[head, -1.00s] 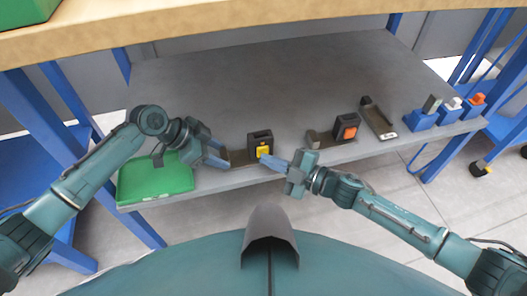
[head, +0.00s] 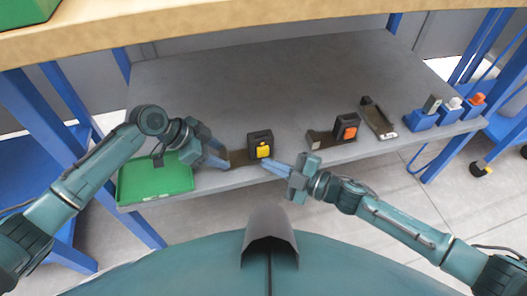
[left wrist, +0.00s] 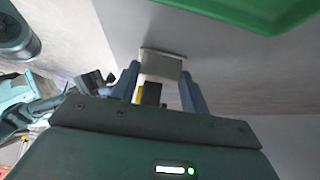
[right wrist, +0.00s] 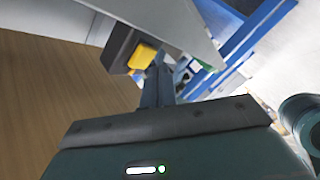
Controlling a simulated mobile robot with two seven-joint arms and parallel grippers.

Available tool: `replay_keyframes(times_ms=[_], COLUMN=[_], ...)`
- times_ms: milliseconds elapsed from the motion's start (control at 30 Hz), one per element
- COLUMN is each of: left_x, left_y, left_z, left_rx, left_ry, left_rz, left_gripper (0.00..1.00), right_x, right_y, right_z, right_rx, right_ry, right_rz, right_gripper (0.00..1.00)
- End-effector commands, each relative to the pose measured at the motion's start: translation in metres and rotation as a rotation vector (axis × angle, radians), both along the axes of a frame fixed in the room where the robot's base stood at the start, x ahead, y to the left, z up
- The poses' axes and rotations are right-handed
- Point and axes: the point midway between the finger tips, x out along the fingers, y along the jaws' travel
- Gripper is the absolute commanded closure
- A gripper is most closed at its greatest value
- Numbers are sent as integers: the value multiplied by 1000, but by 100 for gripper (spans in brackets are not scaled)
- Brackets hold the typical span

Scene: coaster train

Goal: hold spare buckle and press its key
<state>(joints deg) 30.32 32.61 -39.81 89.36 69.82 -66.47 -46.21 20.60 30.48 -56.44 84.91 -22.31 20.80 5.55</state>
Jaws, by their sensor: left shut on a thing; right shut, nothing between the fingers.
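The spare buckle is a black block (head: 254,139) with a yellow key (head: 264,152) on its front and a dark strap running left to a grey end. It sits near the shelf's front edge. My left gripper (head: 222,156) is shut on the buckle's left end; the left wrist view shows the pale grey end block (left wrist: 162,65) between its fingers. My right gripper (head: 267,163) is shut and empty, its tips just below and in front of the yellow key. In the right wrist view the key (right wrist: 142,57) stands out from the black body (right wrist: 119,45), beside the fingertips; contact cannot be told.
A green tray (head: 130,190) lies at the shelf's left end, under my left arm. Right of the buckle are a similar buckle with an orange key (head: 350,131), a dark bracket (head: 377,117) and several blue blocks (head: 420,121). The shelf's back (head: 250,95) is clear.

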Motion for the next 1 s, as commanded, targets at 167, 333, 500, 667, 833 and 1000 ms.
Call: replay_keyframes(times_ms=[167, 333, 500, 667, 833, 1000], left_x=[-1, -1, -1, -1, -1, -1], left_y=[0, 0, 0, 0, 0, 0], left_z=[-1, -1, -2, -2, -2, -2], left_rx=[1, 1, 1, 1, 1, 1], left_ry=[2, 2, 2, 2, 2, 2], left_rz=[-1, -1, -1, -1, -1, -1], left_gripper=[100, 100, 100, 100, 100, 100], right_x=[0, -11, -28, -42, -48, -48], right_y=[0, -3, -8, -12, -14, -14], right_z=[0, -1, -1, -1, 0, 0], right_rx=[0, 0, 0, 0, 1, 1], right_ry=[0, 1, 2, 1, 0, 0], right_rz=[0, 1, 1, 1, 1, 1], right_gripper=[100, 100, 100, 100, 100, 100])
